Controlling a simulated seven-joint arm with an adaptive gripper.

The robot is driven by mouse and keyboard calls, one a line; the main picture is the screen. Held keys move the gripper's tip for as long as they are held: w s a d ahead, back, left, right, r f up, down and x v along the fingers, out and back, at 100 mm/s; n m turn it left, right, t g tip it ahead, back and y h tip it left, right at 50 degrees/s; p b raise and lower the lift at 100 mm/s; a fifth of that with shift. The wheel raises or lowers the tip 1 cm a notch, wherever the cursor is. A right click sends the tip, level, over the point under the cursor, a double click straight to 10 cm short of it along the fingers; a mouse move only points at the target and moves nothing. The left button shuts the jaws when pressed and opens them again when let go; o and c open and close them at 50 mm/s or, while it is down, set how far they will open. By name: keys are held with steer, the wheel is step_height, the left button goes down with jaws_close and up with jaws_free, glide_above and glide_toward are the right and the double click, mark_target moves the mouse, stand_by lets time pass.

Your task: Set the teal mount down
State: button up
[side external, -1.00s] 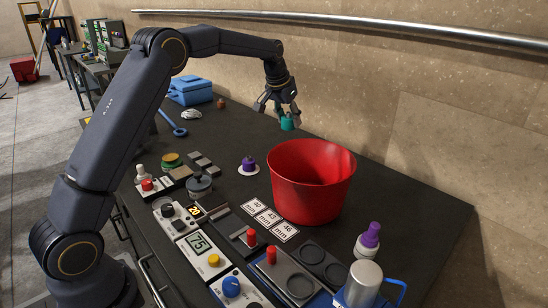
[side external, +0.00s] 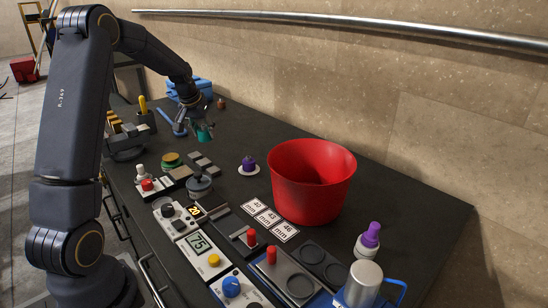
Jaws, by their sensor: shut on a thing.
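The teal mount (side external: 204,133) is a small teal piece held at the tips of my gripper (side external: 195,128). My gripper is shut on it and points down over the back left part of the dark bench. The mount looks a little above or close to the bench top; I cannot tell whether it touches. The gripper fingers hide part of it.
A red bucket (side external: 310,182) stands at centre right. A purple piece on a white dish (side external: 249,167), a grey lidded pot (side external: 199,187) and small grey blocks (side external: 203,164) lie nearer.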

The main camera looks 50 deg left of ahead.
glide_toward(229, 154)
steer(key=shift+w+a+f, duration=0.75)
steer(key=shift+w+f, duration=0.15)
steer(key=shift+f, duration=0.15)
steer(key=shift+w+a+f, duration=0.1)
steer(key=shift+w+f, duration=0.05)
steer(key=shift+f, duration=1.5)
steer(key=shift+f, duration=0.1)
steer(key=o, duration=1.2)
steer(key=shift+f, duration=0.1)
